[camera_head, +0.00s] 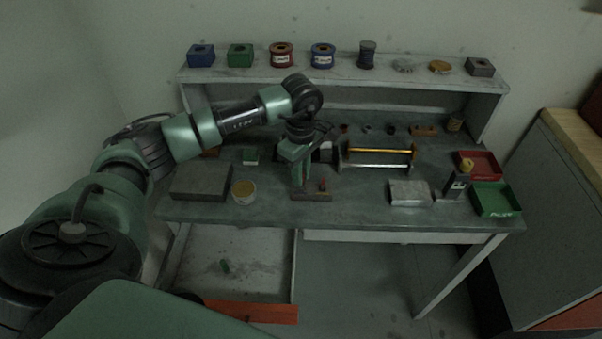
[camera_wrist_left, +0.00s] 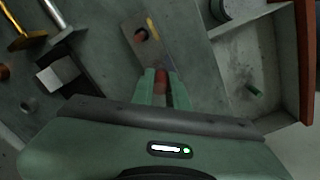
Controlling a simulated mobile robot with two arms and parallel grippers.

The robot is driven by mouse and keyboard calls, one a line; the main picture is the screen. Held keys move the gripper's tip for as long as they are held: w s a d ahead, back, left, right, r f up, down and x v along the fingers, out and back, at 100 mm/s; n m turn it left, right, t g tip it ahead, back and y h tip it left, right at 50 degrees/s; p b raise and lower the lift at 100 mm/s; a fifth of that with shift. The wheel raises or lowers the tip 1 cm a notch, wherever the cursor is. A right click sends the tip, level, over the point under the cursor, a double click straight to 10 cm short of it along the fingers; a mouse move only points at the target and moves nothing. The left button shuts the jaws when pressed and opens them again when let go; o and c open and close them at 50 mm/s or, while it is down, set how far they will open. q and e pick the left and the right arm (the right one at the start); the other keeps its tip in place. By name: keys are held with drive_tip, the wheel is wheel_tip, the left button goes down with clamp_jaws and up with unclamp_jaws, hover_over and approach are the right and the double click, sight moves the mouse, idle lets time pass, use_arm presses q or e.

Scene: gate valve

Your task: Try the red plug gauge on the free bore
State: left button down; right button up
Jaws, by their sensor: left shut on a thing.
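My left gripper (camera_wrist_left: 161,82) is shut on a small red piece, which I take to be the red plug gauge (camera_wrist_left: 161,77). Only its end shows between the green fingers. In the head view the left gripper (camera_head: 299,182) points down at a flat plate (camera_head: 312,197) near the bench's front edge. In the wrist view the plate (camera_wrist_left: 168,55) lies beyond the fingertips, with a dark round spot edged in red and a yellow mark. A small red thing (camera_head: 322,186) shows at the plate in the head view. I cannot tell whether the gauge touches a bore. My right gripper is not in view.
A rack with yellow and silver bars (camera_head: 380,156) stands right of the gripper. A grey box (camera_head: 200,182) and a round yellow-topped tin (camera_head: 244,190) sit to the left. Red (camera_head: 480,163) and green (camera_head: 496,199) trays are at the right end. An open drawer (camera_head: 235,265) is below.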

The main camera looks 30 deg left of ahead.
use_arm(q)
drive_tip(key=shift+f+b, duration=0.3)
idle(0.5)
drive_tip(key=shift+r, duration=0.15)
idle(0.9)
drive_tip(key=shift+r+p, duration=1.35)
drive_tip(key=shift+r, duration=1.6)
